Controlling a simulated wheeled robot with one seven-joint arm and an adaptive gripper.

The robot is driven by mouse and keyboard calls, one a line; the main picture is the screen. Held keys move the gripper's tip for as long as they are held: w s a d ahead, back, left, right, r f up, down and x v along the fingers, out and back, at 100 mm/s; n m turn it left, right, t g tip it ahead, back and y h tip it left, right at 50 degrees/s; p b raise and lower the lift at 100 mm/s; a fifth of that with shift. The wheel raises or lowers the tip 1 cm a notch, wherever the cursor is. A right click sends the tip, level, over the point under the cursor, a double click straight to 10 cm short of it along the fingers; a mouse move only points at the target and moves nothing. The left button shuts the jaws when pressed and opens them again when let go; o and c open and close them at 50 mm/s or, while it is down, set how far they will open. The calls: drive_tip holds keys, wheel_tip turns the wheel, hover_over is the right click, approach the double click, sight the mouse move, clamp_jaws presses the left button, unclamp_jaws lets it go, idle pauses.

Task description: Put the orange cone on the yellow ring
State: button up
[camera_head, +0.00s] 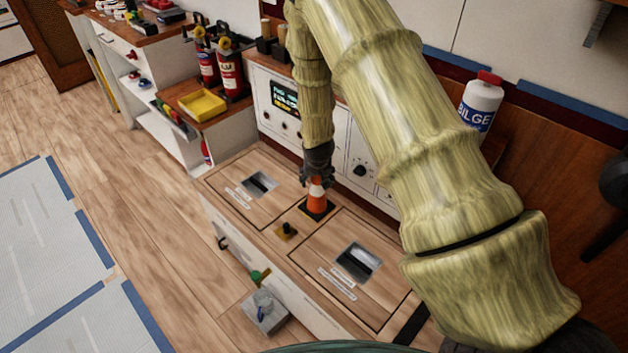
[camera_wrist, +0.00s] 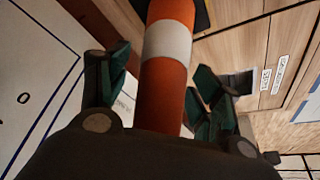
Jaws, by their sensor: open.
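The orange cone (camera_head: 317,191) with a white band and a dark square base stands upright on the wooden counter top, near its back edge. My gripper (camera_head: 318,172) is directly above it, pointing down around its upper part. In the wrist view, the cone (camera_wrist: 165,75) rises between the fingers of my gripper (camera_wrist: 160,85). The fingers are open, with a gap visible on the right side; contact on the left is hard to tell. I cannot make out a yellow ring in either view; my arm hides part of the counter and wall.
A small black knob on a yellowish plate (camera_head: 286,231) is in front of the cone. Hatches with recessed metal pulls (camera_head: 357,262) flank it. A control panel (camera_head: 283,105) stands behind. A yellow tray (camera_head: 203,104), fire extinguishers (camera_head: 230,72) and a white bottle (camera_head: 480,101) are farther off.

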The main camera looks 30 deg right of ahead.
drive_tip(key=v, duration=1.2)
drive_tip(key=shift+p, duration=0.3)
drive_tip(key=shift+r, duration=0.1)
